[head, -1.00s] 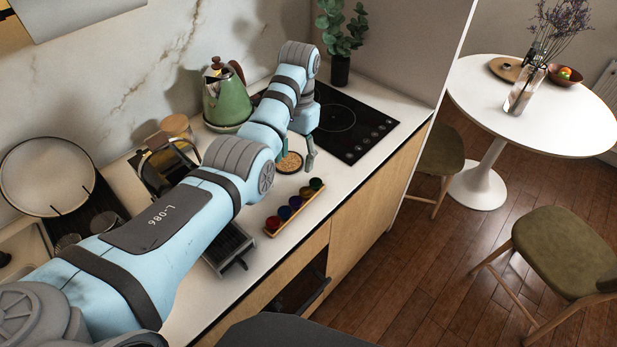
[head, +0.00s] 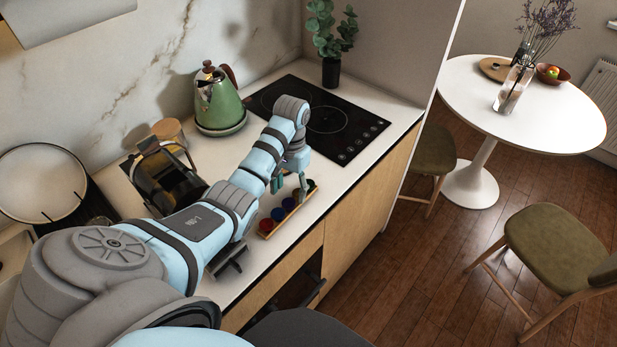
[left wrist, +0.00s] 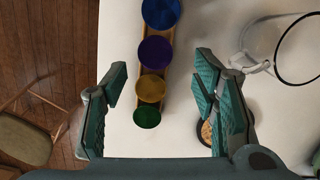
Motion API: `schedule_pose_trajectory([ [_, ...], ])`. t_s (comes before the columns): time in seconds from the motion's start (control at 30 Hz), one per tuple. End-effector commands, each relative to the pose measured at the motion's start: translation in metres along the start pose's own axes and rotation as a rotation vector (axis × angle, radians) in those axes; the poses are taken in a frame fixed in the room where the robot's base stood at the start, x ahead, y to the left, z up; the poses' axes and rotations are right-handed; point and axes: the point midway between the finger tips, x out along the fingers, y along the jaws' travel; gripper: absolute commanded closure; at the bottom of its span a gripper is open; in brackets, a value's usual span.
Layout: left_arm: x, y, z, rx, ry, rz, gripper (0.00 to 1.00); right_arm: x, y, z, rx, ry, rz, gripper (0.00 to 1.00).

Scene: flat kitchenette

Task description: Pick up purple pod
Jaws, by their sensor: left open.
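The purple pod (left wrist: 154,52) sits in a wooden holder (left wrist: 167,78) in a row of coloured pods. In the left wrist view it lies between the blue pod (left wrist: 161,14) and the gold pod (left wrist: 150,88). It also shows in the head view (head: 289,204), below the fingers. My left gripper (head: 289,187) is open and empty above the green end of the row. In the left wrist view its fingers (left wrist: 160,92) stand either side of the row, level with the gold and green pods. My right gripper is not in view.
A green pod (left wrist: 147,115) ends the row; a red pod (head: 265,226) is at the other end. A coffee machine (head: 170,180), green kettle (head: 217,102) and black cooktop (head: 330,118) stand on the counter. A small bowl (left wrist: 208,132) is beside the right finger.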

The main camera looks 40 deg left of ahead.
Motion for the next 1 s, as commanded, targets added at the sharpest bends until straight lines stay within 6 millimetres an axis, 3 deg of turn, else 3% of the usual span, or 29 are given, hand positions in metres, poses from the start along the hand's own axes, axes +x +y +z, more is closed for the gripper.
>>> schedule_pose_trajectory([
  [0.2,0.034,-0.007,0.006,-0.023,-0.001,0.004,0.46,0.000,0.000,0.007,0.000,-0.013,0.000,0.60],
  [0.43,0.036,-0.006,0.004,-0.020,0.001,0.004,0.46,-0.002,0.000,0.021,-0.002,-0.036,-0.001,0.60],
  [0.67,0.036,-0.004,0.003,-0.015,0.001,0.004,0.82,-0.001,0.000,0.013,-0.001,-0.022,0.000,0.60],
  [1.0,0.035,-0.005,0.004,-0.018,0.001,0.004,0.83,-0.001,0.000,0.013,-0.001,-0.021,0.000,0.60],
])
